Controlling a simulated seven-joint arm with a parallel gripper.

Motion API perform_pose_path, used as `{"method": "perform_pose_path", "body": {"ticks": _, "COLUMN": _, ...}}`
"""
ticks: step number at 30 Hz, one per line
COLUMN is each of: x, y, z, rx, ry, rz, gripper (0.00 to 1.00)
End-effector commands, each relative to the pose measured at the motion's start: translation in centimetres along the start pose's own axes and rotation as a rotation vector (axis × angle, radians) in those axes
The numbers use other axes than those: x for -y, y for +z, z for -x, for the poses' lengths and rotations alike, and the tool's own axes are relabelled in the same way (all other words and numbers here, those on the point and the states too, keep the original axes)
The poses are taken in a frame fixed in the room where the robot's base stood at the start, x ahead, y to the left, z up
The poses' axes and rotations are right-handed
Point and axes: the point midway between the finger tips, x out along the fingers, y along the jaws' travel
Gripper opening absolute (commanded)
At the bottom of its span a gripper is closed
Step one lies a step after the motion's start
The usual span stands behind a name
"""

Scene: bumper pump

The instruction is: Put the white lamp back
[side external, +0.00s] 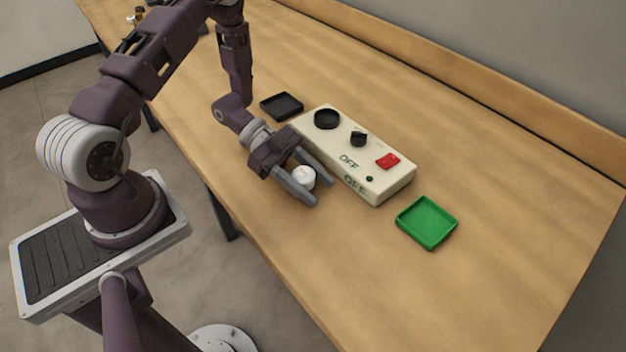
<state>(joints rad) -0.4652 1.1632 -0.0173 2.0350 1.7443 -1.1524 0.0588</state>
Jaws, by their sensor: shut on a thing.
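The white lamp (304,179) is a small round white piece between the fingers of my gripper (315,186). My gripper is shut on it, low over the table in front of the cream control box (395,191). Whether the lamp touches the table is hard to tell. The box has a round black ring-like socket (327,119) at its far left end, which looks empty. It also carries a black knob (358,138), a red button (388,161), a small dark green dot (369,179) and the word OFF on its top and front.
A black tray (282,105) lies just left of the box, and a green tray (427,222) lies to its right. Both look empty. The wooden table is clear at the right and behind the box. A raised wooden ledge (480,110) runs along the back edge.

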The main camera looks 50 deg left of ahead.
Motion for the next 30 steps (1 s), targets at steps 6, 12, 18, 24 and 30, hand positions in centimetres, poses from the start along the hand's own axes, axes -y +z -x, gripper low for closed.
{"method": "perform_pose_path", "body": {"ticks": 6, "x": 0.0, "y": 0.1, "z": 0.0, "rx": 0.000, "ry": 0.000, "rz": 0.000, "gripper": 0.00}}
{"method": "perform_pose_path", "body": {"ticks": 12, "x": 0.0, "y": 0.4, "z": -0.2, "rx": 0.000, "ry": -0.001, "rz": 0.000, "gripper": 0.00}}
{"method": "perform_pose_path", "body": {"ticks": 18, "x": 0.0, "y": 0.8, "z": -0.3, "rx": 0.000, "ry": -0.001, "rz": 0.001, "gripper": 0.00}}
{"method": "perform_pose_path", "body": {"ticks": 24, "x": 0.0, "y": 1.4, "z": -0.5, "rx": 0.005, "ry": 0.000, "rz": 0.005, "gripper": 0.00}}
{"method": "perform_pose_path", "body": {"ticks": 30, "x": 0.0, "y": 1.9, "z": -0.6, "rx": 0.008, "ry": -0.001, "rz": 0.006, "gripper": 0.00}}
